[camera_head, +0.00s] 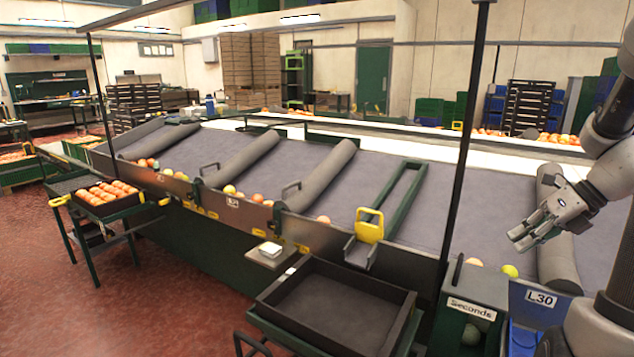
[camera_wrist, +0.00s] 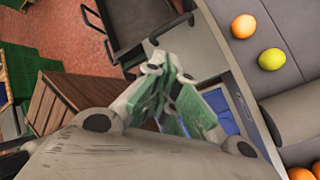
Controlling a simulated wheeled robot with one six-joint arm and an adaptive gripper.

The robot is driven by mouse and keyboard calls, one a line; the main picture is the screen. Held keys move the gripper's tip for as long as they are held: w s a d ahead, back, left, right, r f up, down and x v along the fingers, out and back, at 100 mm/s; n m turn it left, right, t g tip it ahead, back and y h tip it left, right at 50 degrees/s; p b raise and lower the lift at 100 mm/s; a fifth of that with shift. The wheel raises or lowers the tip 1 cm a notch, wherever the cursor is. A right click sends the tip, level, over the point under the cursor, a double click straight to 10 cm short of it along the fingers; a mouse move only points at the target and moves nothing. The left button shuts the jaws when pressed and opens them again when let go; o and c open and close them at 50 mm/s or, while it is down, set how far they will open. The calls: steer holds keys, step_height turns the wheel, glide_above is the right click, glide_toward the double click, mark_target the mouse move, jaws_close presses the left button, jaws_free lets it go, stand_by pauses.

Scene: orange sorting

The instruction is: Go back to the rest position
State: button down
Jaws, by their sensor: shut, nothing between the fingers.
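My gripper (camera_head: 530,238) hangs in the air at the right of the head view, above the sloped grey sorting table (camera_head: 400,225). It is shut and holds nothing. In the wrist view, its fingers (camera_wrist: 165,88) are together, with green pads showing. My arm comes in from the right edge of the head view.
An empty black tray (camera_head: 340,305) stands at the front. A green "Seconds" bin (camera_head: 485,290) and a blue L30 bin (camera_head: 540,305) are below my gripper. An orange (camera_wrist: 243,26) and a yellow-green fruit (camera_wrist: 271,59) lie at the table's lower edge. A dark post (camera_head: 465,150) rises left of my gripper.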

steer(key=s+a+r+n+g+h, duration=0.25)
steer(key=s+n, duration=0.65)
steer(key=n, duration=0.9)
steer(key=s+a+r+n+t+h, duration=0.3)
steer(key=s+a+r+n, duration=0.4)
steer(key=n, duration=0.9)
steer(key=shift+a+r+h, duration=0.15)
steer(key=shift+a+h, duration=0.3)
